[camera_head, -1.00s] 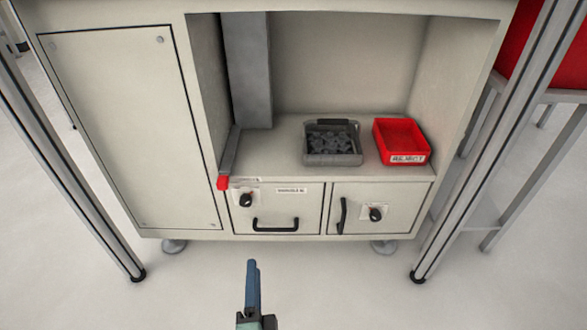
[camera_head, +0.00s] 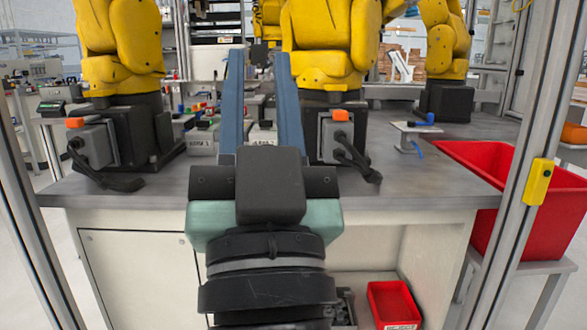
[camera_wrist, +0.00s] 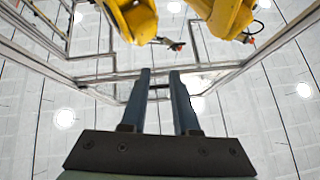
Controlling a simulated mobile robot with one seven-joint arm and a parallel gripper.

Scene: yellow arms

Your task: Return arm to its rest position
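My gripper (camera_head: 258,75) is raised in front of the workbench in the head view, with its two blue fingers pointing up and away from me. The fingers are apart with nothing between them. In the wrist view my gripper (camera_wrist: 161,78) is also open and empty, and it faces the ceiling.
Yellow robot arms (camera_head: 118,45) stand on the grey bench top (camera_head: 420,170). Metal posts (camera_head: 515,210) frame both sides. A large red bin (camera_head: 530,200) is at the right, and a small red tray (camera_head: 392,303) sits on the shelf below.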

